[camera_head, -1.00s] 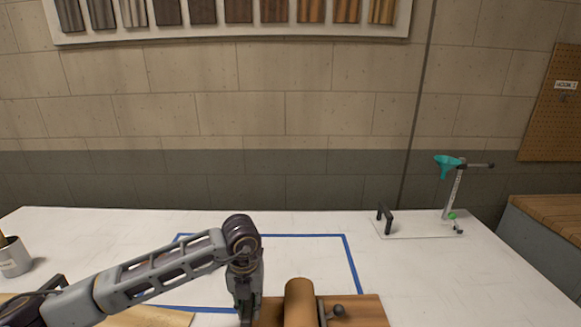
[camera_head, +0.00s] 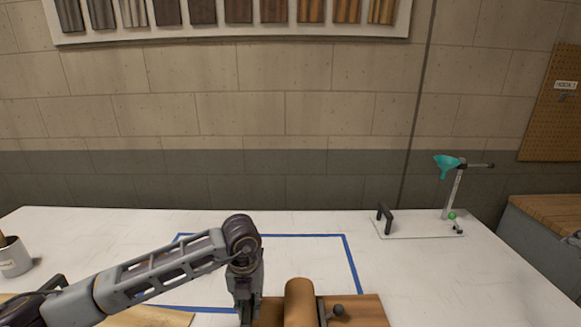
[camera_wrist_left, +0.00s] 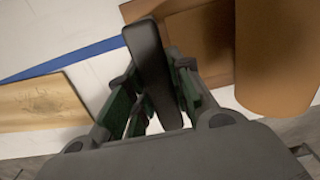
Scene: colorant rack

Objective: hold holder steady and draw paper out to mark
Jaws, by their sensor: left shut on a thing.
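The paper holder has a brown wooden base (camera_head: 365,311) at the bottom edge of the head view. A roll of brown paper (camera_head: 300,303) stands out on it, beside a dark knob (camera_head: 337,310). My left gripper (camera_head: 246,314) points down at the base's left end. In the left wrist view the base (camera_wrist_left: 205,42) and the roll (camera_wrist_left: 278,60) lie to the right. There my left gripper (camera_wrist_left: 158,105) is shut on a dark bar-shaped handle (camera_wrist_left: 150,60) beside the base. The lower part of the holder is cut off by the frame. My right gripper is out of view.
Blue tape (camera_head: 350,265) outlines an area on the white table (camera_head: 430,285). A wooden board (camera_head: 150,318) lies at lower left, near a metal can (camera_head: 14,260). A stand with a teal funnel (camera_head: 446,165) and black handle is at right. The taped area's middle is clear.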

